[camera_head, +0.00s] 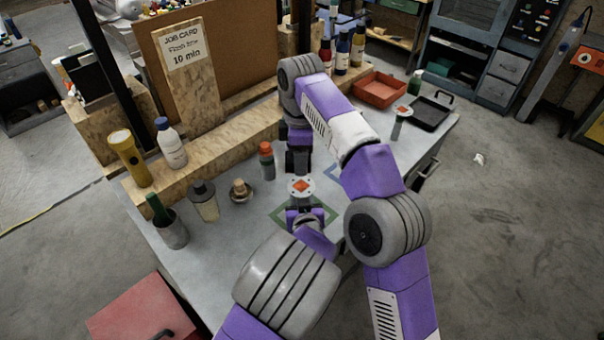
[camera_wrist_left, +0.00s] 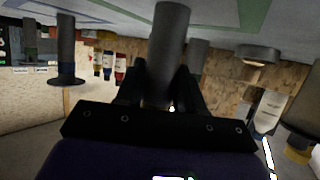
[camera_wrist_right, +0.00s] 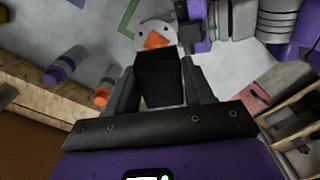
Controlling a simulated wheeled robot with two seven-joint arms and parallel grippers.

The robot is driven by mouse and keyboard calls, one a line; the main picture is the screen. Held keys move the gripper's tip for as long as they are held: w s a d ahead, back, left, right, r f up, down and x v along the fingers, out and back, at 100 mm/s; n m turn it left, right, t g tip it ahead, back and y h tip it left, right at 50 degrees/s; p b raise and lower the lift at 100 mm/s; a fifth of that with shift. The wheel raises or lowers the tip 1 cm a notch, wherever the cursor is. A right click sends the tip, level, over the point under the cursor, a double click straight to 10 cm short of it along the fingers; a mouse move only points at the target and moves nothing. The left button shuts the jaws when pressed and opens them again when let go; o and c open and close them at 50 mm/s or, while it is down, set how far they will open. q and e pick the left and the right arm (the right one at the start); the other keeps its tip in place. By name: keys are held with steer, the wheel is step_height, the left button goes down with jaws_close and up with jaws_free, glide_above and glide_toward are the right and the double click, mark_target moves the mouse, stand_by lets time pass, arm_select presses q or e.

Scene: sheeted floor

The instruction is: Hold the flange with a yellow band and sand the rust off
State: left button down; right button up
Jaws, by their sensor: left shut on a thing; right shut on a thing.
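A flange (camera_head: 301,187) with a pale round plate and an orange rust patch on top stands upright over the green outlined square. My left gripper (camera_head: 304,211) is shut on its grey stem (camera_wrist_left: 170,45). I cannot make out a yellow band on it. My right gripper (camera_head: 297,160) is shut on a dark block (camera_wrist_right: 160,78), just behind the flange in the head view. In the right wrist view the block overlaps the near side of the plate (camera_wrist_right: 157,29); I cannot tell whether they touch. A second rusted flange (camera_head: 402,112) stands at the table's right.
A red tray (camera_head: 380,90) and a black tray (camera_head: 431,111) lie at the back right.

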mark_target(298, 191)
steer(key=shift+s+a, duration=0.4)
steer(key=shift+s, duration=0.05)
steer(key=shift+f, duration=3.95)
steer(key=shift+w+d, duration=1.4)
steer(key=shift+w, duration=0.05)
steer(key=shift+s+a, duration=1.45)
steer(key=shift+s, duration=0.05)
steer(key=shift+w+r, duration=0.1)
steer(key=shift+r, duration=3.9)
steer(key=shift+d+f, duration=0.1)
steer(key=shift+f, duration=0.1)
